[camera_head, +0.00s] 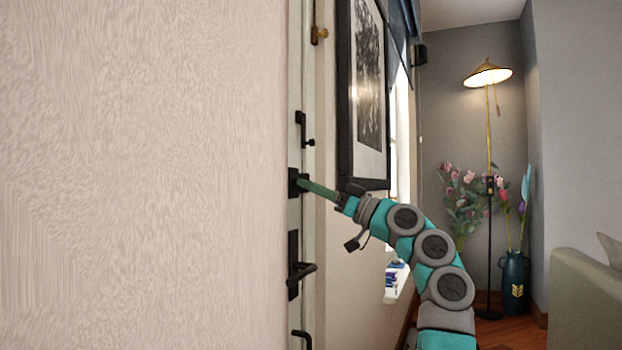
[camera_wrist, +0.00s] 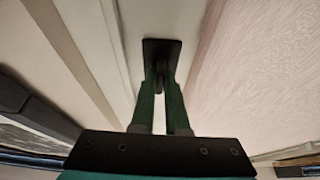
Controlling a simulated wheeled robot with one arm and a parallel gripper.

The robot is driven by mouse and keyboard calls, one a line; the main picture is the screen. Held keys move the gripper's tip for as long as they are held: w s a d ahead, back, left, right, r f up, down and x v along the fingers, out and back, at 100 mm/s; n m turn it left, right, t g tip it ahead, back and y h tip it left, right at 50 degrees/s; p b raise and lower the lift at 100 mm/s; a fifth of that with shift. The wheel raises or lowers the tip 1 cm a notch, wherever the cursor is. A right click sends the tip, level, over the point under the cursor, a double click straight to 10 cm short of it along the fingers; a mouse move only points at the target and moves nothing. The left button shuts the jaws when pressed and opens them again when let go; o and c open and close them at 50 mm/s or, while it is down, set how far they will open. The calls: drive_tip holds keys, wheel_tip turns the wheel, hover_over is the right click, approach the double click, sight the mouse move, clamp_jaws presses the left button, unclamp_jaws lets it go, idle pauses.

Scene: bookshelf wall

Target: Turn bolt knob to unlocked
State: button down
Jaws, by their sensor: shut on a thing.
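The bolt knob (camera_wrist: 161,72) is a small dark knob on a dark rectangular plate (camera_wrist: 160,48), seen near the top middle of the wrist view. In the head view the plate (camera_head: 293,183) sits on the narrow edge-on door, between two other dark fittings. My gripper (camera_wrist: 161,88) reaches the plate with its two green fingers, one on each side of the knob, and is shut on it. In the head view my gripper (camera_head: 302,184) touches the plate area from the right. The knob is hidden there, and I cannot tell its exact turn angle.
A dark door handle (camera_head: 302,270) is below the bolt, and another dark fitting (camera_head: 301,130) is above. A large pale wall (camera_head: 140,180) fills the left. A framed picture (camera_head: 367,90) hangs close above my arm. A lamp (camera_head: 488,75) stands at the back right.

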drive_tip(key=shift+n+g, duration=0.4)
drive_tip(key=shift+n, duration=0.1)
drive_tip(key=c, duration=0.9)
unclamp_jaws()
drive_tip(key=shift+t, duration=0.3)
drive_tip(key=b+v, duration=0.1)
drive_tip(key=v, duration=0.7)
drive_tip(key=shift+w+b, duration=0.1)
drive_tip(key=shift+b, duration=0.3)
drive_tip(key=shift+a, duration=0.1)
